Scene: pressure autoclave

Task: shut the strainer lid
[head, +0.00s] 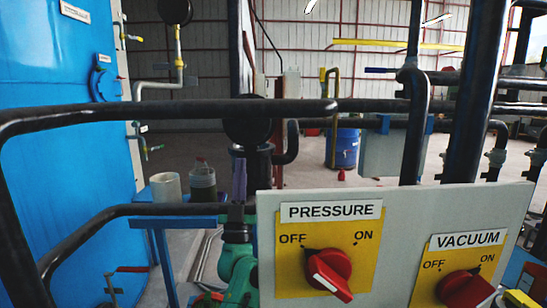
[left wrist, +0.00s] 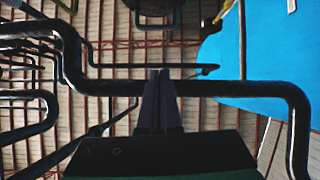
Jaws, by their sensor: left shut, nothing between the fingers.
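The strainer (head: 262,167) is a dark upright cylinder left of centre in the head view, behind the grey panel. Its lid (head: 247,131) looks like a dark round disc standing raised above the body, partly hidden by the horizontal pipe. My left gripper (head: 239,163) points up just left of the strainer body, below the lid; I cannot tell whether it touches. Its purple fingers are together and empty, also in the left wrist view (left wrist: 158,73), where a dark pipe runs behind them. I cannot make out the lid there. My right gripper is not in view.
A dark pipe (head: 180,109) crosses in front of the lid. The grey panel (head: 400,215) with red PRESSURE and VACUUM knobs stands close on the right. A blue table (head: 180,222) with containers and a blue cabinet (head: 60,150) are on the left.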

